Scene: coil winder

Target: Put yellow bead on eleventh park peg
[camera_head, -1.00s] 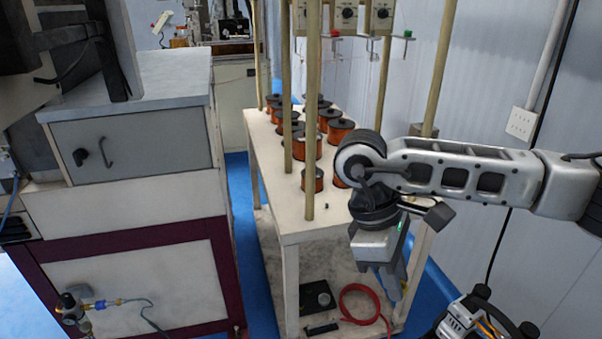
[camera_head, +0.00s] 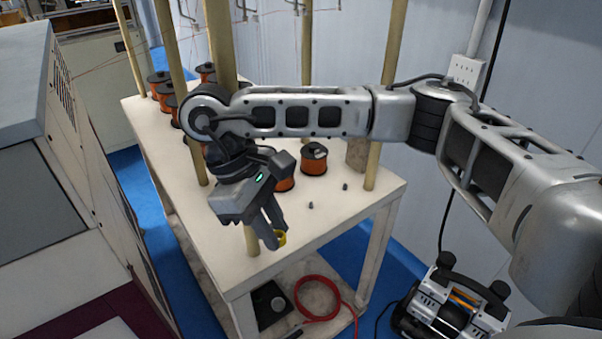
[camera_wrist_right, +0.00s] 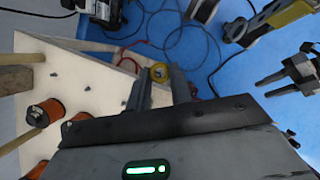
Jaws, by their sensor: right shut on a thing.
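The yellow bead (camera_head: 281,238) is a small ring between the fingertips of my right gripper (camera_head: 273,240), which is shut on it above the table's front part. In the right wrist view the bead (camera_wrist_right: 159,72) shows between the fingers. Small dark pegs (camera_head: 310,205) (camera_head: 345,187) stand on the white table (camera_head: 320,228), apart from the bead; I cannot tell which is the eleventh. My left gripper (camera_wrist_right: 266,86) appears at the right of the wrist view, its two fingers apart and empty; it is outside the head view.
Copper wire spools (camera_head: 314,160) stand on the table, some behind my right arm. Wooden posts (camera_head: 385,100) rise from the table. A red hose (camera_head: 318,300) lies on the lower shelf. A compressor (camera_head: 455,305) stands on the floor at right. A grey cabinet (camera_head: 60,190) is at left.

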